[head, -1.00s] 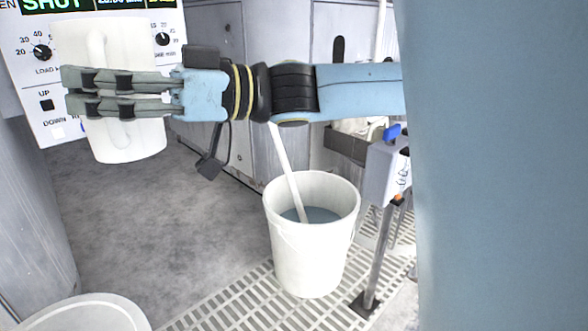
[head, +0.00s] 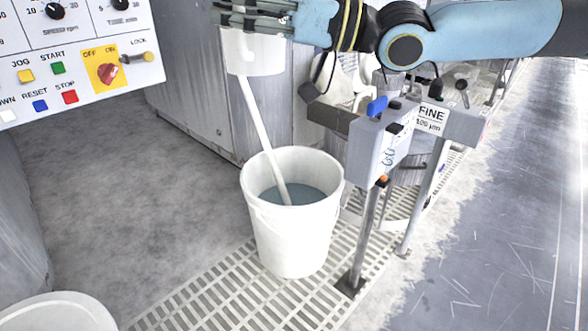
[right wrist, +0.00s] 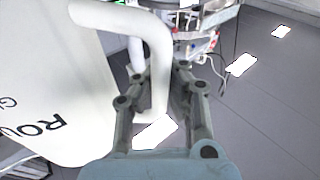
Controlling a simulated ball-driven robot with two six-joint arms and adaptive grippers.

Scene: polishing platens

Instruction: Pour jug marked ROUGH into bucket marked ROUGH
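The white jug (head: 255,57) hangs from my right gripper (head: 250,12) at the top of the head view, its upper part cut off. It looks upright there. In the right wrist view the jug (right wrist: 50,90) shows part of a mark, "ROU". Its handle (right wrist: 155,62) is between the fingers of my right gripper (right wrist: 163,78), which is shut on it. A white bucket (head: 295,238) stands below and slightly right of the jug in the head view. It holds blue-grey liquid and a leaning white rod. No mark on this bucket is readable. My left gripper is not in view.
The bucket stands on a pale floor grating (head: 225,290). A grey post box (head: 375,150) with a blue knob and a FINE sign (head: 431,118) stand at its right. Another white bucket rim (head: 60,310) shows lower left. A control panel (head: 75,60) is upper left.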

